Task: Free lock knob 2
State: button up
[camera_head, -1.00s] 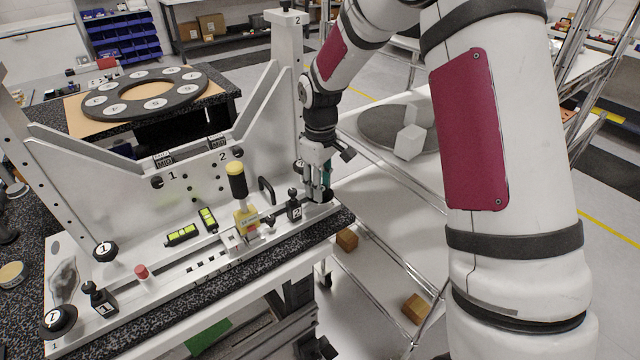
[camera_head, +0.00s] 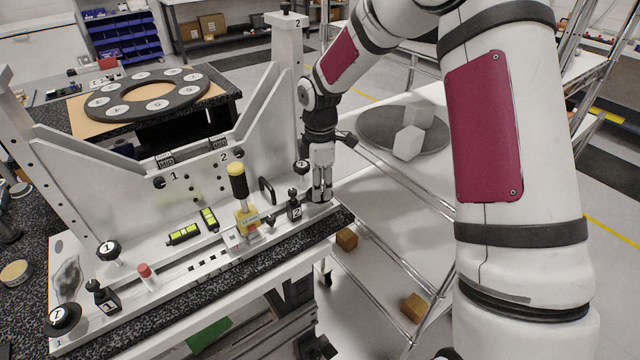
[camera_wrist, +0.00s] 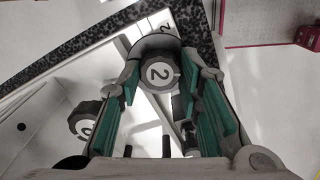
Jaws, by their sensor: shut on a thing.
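My gripper (camera_head: 320,198) points down at the right end of the fixture's base. In the wrist view its teal-padded fingers (camera_wrist: 162,78) stand on both sides of a round black knob with a white disc marked 2 (camera_wrist: 160,72), and are shut on it. In the head view the fingers largely hide this knob. A second black knob marked 2 (camera_wrist: 84,120) stands nearby on the left of the wrist view; in the head view it is on the upright plate (camera_head: 301,167), apart from the fingers.
A black toggle block marked 2 (camera_head: 295,205) stands just left of my gripper. Knobs marked 1 (camera_head: 61,318) and (camera_head: 108,250) are at the far left. The tall post (camera_head: 287,80) rises behind my gripper.

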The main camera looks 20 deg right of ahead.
jog(key=shift+w+r+n, duration=0.1)
jog(key=shift+n, duration=0.4)
jog(key=o, duration=0.9)
jog(key=shift+r, duration=5.95)
